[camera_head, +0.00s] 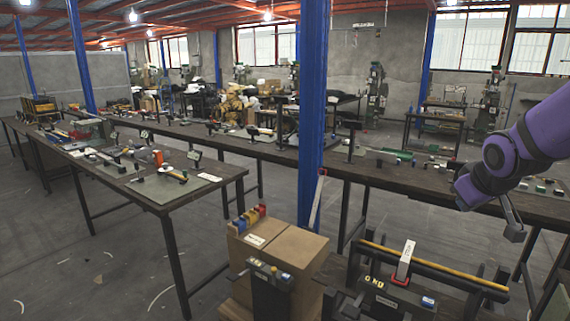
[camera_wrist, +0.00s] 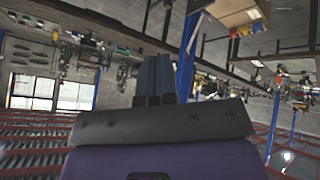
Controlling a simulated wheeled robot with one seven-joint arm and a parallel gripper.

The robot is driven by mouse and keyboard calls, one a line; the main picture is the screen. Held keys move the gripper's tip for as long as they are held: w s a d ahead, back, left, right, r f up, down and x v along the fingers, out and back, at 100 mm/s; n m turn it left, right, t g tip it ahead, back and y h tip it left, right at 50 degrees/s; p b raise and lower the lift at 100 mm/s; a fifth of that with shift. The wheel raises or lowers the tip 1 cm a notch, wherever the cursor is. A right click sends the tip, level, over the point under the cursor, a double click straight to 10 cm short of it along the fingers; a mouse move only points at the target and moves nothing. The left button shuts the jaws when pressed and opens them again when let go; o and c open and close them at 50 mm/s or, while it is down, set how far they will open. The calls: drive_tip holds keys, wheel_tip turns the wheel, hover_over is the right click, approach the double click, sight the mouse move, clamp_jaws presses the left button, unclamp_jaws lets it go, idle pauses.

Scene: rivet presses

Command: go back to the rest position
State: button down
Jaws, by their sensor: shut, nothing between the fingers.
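My gripper (camera_head: 514,233) shows at the right of the head view, at the end of my purple arm. It hangs in the air in front of the long dark workbench and points down. In the wrist view my gripper (camera_wrist: 153,62) has its two dark fingers side by side and closed, with nothing between them. The wrist picture is turned upside down, with the roof beams at the bottom. My gripper touches nothing that I can see.
A press station (camera_head: 400,280) with a yellow rod stands below and left of my gripper. Cardboard boxes (camera_head: 290,255) and a blue post (camera_head: 313,110) stand further left. A long workbench (camera_head: 385,178) runs behind. A second table (camera_head: 150,190) is at the left, with open floor in front.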

drive_tip(key=s+a+r+m, duration=0.1)
drive_tip(key=s+a+r, duration=0.1)
drive_tip(key=s, duration=0.5)
drive_tip(key=s+a+r+m+g+y, duration=0.1)
drive_tip(key=s+a+r, duration=0.2)
drive_tip(key=s, duration=0.4)
drive_tip(key=s+a+r+g, duration=0.1)
drive_tip(key=s+a+r, duration=0.2)
drive_tip(key=s, duration=0.5)
drive_tip(key=shift+m+y, duration=0.3)
drive_tip(key=shift+m, duration=0.1)
drive_tip(key=shift+r, duration=0.1)
idle(0.4)
